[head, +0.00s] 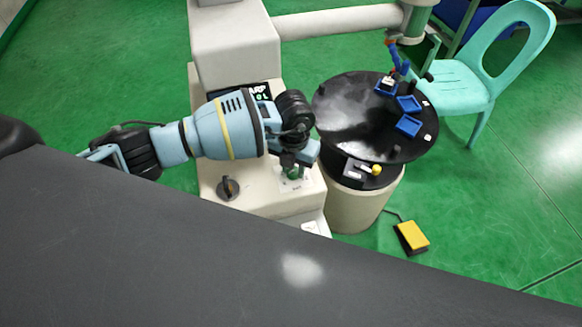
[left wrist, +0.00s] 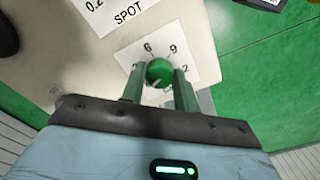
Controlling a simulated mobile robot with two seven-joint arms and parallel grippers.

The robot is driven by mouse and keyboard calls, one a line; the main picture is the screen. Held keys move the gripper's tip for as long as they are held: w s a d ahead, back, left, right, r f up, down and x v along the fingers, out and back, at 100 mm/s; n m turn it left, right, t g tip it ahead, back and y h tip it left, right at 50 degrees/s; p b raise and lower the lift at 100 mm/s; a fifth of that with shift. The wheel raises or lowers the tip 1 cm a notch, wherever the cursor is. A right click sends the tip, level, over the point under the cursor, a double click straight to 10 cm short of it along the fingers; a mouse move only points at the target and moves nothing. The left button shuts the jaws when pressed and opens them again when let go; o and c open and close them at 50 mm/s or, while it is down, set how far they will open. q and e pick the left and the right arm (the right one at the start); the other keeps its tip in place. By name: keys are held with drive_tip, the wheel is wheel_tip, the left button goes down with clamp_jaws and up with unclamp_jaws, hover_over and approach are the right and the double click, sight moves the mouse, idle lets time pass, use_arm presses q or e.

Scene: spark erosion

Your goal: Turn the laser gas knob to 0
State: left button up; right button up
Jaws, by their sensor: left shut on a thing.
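The small green knob (left wrist: 159,72), which I take as the laser gas knob, sits on a white dial plate (left wrist: 188,58) where the numbers 6 and 9 show; other marks are partly hidden. A pale line on the knob's lower part looks like its pointer; I cannot tell its exact reading. My left gripper (left wrist: 159,88) has its two fingers around the knob, one on each side, and is shut on it. In the head view my left gripper (head: 293,165) reaches down over the machine's cream top. My right gripper is not in view.
A black knob (head: 228,187) stands on the cream machine top (head: 260,205), left of the gripper. A round black table (head: 345,110) with blue trays (head: 408,124) is at right. A yellow pedal (head: 413,236) lies on the green floor. A turquoise chair (head: 455,80) stands behind.

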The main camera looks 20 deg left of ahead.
use_arm(q)
drive_tip(key=shift+w+r+n, duration=0.1)
drive_tip(key=shift+r+n, duration=0.1)
drive_tip(key=shift+n, duration=0.3)
drive_tip(key=shift+p, duration=0.35)
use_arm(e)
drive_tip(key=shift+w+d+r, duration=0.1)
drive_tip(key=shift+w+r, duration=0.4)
use_arm(q)
drive_tip(key=shift+f+n, duration=0.15)
drive_tip(key=shift+n, duration=0.15)
drive_tip(key=o, duration=1)
drive_tip(key=shift+c, duration=0.2)
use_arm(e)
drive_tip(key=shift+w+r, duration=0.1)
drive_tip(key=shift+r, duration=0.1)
use_arm(q)
wheel_tip(320, 180, up, 8)
drive_tip(key=shift+f+p, duration=0.1)
drive_tip(key=shift+p, duration=0.2)
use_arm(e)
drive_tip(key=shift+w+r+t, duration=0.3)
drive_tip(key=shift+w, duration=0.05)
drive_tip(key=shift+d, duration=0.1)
